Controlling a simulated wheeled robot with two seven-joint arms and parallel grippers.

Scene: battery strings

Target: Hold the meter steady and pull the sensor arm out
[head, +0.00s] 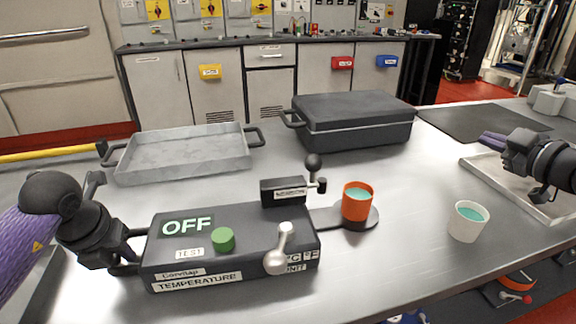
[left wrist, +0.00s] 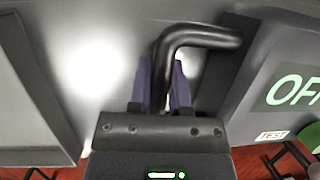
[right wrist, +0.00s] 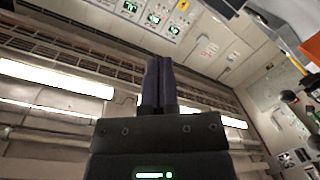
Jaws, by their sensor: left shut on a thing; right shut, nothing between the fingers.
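The dark grey meter (head: 215,250) sits on the metal table, with an OFF display (head: 187,226), a green button (head: 223,239) and a silver lever (head: 280,248). The sensor arm (head: 326,217) reaches out from its right side to a round plate (head: 366,220) under an orange cup (head: 356,203) of teal liquid. A small block with a black-knobbed lever (head: 314,170) stands at the meter's back. My left gripper (head: 128,254) is shut on the meter's left handle (left wrist: 205,38). My right gripper (head: 490,140) is shut and empty, raised over the right side of the table.
A white cup (head: 467,222) of teal liquid stands right of the orange cup. A grey open tray (head: 180,167) and a black case (head: 352,122) stand behind the meter. A shallow tray (head: 474,166) lies below my right arm. The table between the two cups is clear.

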